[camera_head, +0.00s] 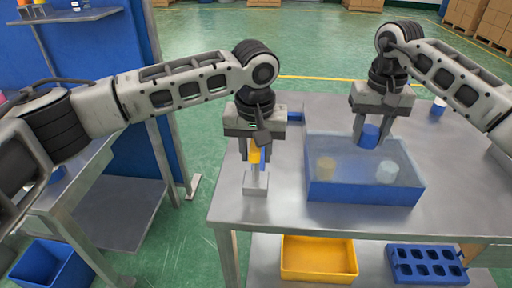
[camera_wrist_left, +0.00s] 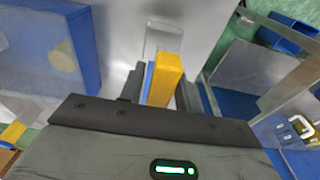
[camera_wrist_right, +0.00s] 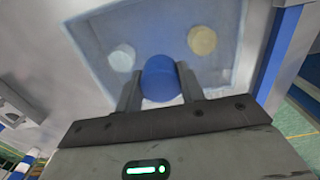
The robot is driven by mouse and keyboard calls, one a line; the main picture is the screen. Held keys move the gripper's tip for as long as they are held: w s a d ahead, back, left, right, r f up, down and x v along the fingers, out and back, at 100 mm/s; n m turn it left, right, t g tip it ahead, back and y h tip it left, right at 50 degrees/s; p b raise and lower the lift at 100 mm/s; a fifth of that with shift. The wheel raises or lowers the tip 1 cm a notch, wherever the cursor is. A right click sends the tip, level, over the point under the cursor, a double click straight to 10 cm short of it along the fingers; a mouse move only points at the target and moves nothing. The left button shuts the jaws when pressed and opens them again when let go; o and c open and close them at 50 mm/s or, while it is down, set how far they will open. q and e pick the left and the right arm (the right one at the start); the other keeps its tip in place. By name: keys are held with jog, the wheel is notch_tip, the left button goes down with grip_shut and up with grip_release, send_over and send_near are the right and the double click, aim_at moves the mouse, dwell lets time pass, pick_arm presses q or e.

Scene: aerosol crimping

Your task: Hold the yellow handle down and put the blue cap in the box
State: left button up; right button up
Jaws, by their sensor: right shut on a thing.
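My left gripper (camera_head: 256,156) points down over the yellow handle (camera_head: 255,156) on a small grey crimping stand (camera_head: 256,185) at the table's left edge. Its fingers stand apart on either side of the handle, which also shows between them in the left wrist view (camera_wrist_left: 166,80). My right gripper (camera_head: 370,138) is shut on the blue cap (camera_head: 369,136) and holds it above the blue box (camera_head: 365,193). The cap also shows between the fingers in the right wrist view (camera_wrist_right: 161,80). The box holds a yellowish cap (camera_head: 326,168) and a pale cap (camera_head: 387,173).
The box stands on a grey metal table (camera_head: 450,190). A blue-and-white item (camera_head: 438,106) stands at the table's back right. A yellow bin (camera_head: 318,260) and a blue holed rack (camera_head: 427,265) sit on the lower shelf. Another workbench stands at the left.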

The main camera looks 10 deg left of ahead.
aim_at(256, 179)
pick_arm(q)
grip_shut()
jog(key=shift+f, duration=0.1)
jog(key=shift+f, duration=1.55)
jog(key=shift+s+f+p, duration=0.15)
jog(key=shift+f+p, duration=0.2)
jog(key=shift+p, duration=0.2)
